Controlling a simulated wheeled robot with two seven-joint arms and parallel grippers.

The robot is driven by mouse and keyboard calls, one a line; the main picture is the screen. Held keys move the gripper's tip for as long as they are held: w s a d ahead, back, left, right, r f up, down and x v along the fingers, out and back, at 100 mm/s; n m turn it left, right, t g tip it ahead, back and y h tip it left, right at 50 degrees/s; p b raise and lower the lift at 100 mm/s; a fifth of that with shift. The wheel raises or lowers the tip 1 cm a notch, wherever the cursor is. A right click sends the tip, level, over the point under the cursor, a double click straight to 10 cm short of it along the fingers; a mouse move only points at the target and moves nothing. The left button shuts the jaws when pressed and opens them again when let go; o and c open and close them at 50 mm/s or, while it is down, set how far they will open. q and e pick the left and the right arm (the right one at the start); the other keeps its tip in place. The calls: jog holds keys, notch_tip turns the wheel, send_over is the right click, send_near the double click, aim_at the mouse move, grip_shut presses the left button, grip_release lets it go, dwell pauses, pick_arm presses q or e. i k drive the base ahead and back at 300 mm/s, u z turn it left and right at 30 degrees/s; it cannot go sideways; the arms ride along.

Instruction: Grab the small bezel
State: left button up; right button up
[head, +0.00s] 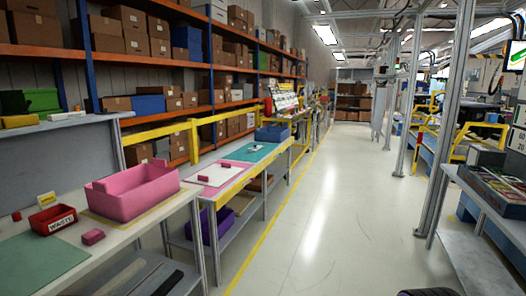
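No piece in the head view can be surely told as the small bezel. A small pink block (93,237) lies on the near left table, in front of a large pink bin (133,192). Another small pink piece (203,179) lies on a white mat on the table behind, and a small pale piece (253,147) lies on the teal mat farther back.
The near table (150,223) also holds a red waste box (53,219) and a green mat (40,262). A blue bin (272,133) stands on the farther table. A grey shelf unit (480,216) stands at right. The aisle floor (325,215) between is clear.

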aim_at(251, 150)
jog(key=z, duration=0.3)
jog(key=i, duration=1.3)
jog(key=z, duration=0.55)
jog(key=i, duration=2.5)
jog(key=u, duration=0.6)
jog(key=i, duration=2.25)
jog(key=u, duration=0.7)
